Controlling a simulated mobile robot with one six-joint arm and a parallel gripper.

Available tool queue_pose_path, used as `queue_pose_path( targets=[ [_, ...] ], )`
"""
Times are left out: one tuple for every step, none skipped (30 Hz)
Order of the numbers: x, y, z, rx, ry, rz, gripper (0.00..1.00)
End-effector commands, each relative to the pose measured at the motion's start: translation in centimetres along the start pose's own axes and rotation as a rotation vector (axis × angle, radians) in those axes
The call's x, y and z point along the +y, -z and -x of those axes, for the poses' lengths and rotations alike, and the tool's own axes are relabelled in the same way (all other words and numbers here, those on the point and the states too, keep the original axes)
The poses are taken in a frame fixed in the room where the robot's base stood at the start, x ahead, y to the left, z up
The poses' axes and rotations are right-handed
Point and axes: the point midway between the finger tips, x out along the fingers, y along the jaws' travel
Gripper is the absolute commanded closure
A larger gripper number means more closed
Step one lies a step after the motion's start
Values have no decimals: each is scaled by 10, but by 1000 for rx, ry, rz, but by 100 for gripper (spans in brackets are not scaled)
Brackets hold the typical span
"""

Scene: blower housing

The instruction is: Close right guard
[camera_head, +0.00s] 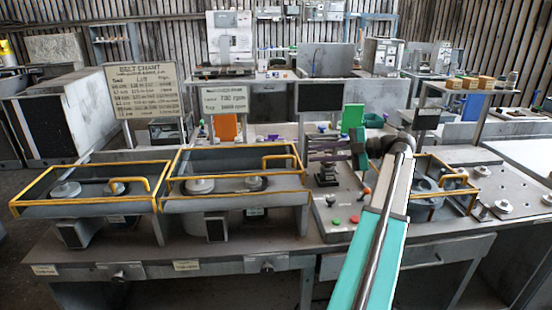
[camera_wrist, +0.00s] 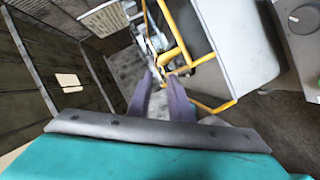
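Yellow-framed guards show in the head view: a left one (camera_head: 88,207), a middle one (camera_head: 235,195) and a smaller one at the far right (camera_head: 474,192), partly behind my arm. I cannot tell for sure which the task calls the right guard. The middle one has a yellow handle (camera_head: 280,157) at its back right. A yellow handle (camera_wrist: 174,40) and a yellow frame bar (camera_wrist: 212,106) lie just beyond the fingertips; contact is unclear.
A belt chart board (camera_head: 145,90) and a smaller rpm sign (camera_head: 224,100) stand behind the guards. A control plate with coloured buttons (camera_head: 336,221) lies between the middle and far-right guards. A grey workbench (camera_head: 285,247) carries them. In the wrist view, a grey panel (camera_wrist: 240,45) stands right of the fingers.

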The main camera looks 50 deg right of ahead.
Motion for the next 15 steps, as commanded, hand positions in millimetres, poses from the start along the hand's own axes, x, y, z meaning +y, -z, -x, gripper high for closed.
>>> queue_pose_path(
  targets=[
    [0, 1, -3, 1, 0, 0, 82],
    [0, 1, -5, 1, 0, 0, 82],
    [0, 1, -8, 1, 1, 0, 82],
    [0, 1, -11, 1, 1, 0, 82],
    [0, 2, -14, 2, 1, 0, 82],
    [0, 2, -18, 3, 1, 0, 82],
    [0, 2, -22, 3, 1, 0, 82],
    [0, 2, -26, 2, 1, 0, 82],
    [0, 2, -31, 2, 1, 0, 82],
    [0, 2, -35, 3, 1, 0, 82],
    [0, 2, -40, 4, 1, 0, 82],
    [0, 2, -46, 3, 1, 0, 82],
    [1, 2, -50, 3, 1, 0, 82],
    [0, 2, -54, 3, 1, 0, 82],
    [1, 2, -60, 3, 2, 0, 82]
  ],
)
